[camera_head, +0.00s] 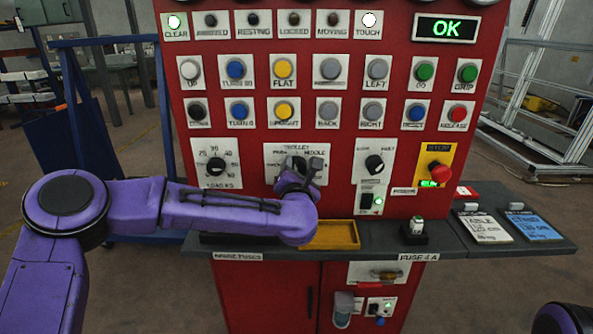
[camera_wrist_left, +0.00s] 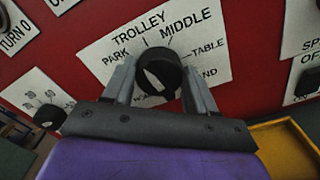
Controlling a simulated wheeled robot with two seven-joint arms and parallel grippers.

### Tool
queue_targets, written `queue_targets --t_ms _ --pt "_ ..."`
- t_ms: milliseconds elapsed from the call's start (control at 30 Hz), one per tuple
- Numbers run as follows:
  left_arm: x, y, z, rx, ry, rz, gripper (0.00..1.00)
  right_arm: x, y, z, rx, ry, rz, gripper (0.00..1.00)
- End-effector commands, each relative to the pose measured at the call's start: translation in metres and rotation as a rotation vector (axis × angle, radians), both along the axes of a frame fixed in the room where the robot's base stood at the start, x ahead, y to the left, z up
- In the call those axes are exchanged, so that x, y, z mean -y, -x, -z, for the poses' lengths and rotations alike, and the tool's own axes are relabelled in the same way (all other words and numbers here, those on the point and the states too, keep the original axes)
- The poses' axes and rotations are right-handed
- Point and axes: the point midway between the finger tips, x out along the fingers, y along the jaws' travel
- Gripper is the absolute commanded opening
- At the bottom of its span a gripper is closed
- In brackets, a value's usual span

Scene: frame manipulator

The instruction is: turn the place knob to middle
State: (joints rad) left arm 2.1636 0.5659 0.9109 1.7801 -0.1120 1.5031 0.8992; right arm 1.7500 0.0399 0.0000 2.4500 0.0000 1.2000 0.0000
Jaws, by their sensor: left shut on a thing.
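The place knob is a round black knob (camera_wrist_left: 157,72) with a white mark, on the white TROLLEY plate of the red panel. In the left wrist view the plate (camera_wrist_left: 110,52) reads PARK, MIDDLE and TABLE; a lower label is partly hidden. The white mark runs from upper left to lower right, and its end is not clearly at MIDDLE. My left gripper (camera_wrist_left: 160,85) has one finger on each side of the knob and is shut on it. In the head view my left gripper (camera_head: 304,172) covers much of the plate. My right gripper is out of view.
The load knob (camera_head: 216,165) is left of the plate; another black knob (camera_head: 375,164) and the red stop button (camera_head: 439,172) are to the right. A yellow tray (camera_head: 332,235) lies on the grey shelf (camera_head: 455,254) below. Button rows fill the panel above.

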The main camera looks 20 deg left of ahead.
Motion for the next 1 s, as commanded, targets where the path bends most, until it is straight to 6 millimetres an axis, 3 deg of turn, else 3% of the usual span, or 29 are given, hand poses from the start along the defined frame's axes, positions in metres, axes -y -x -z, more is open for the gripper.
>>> queue_targets --t_ms 600,1000 --pt "0.002 0.000 0.001 -0.161 -0.558 0.001 0.26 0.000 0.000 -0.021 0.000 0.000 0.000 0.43" --pt "0.003 0.000 0.004 -0.237 -0.817 0.001 0.26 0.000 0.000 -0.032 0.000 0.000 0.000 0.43"
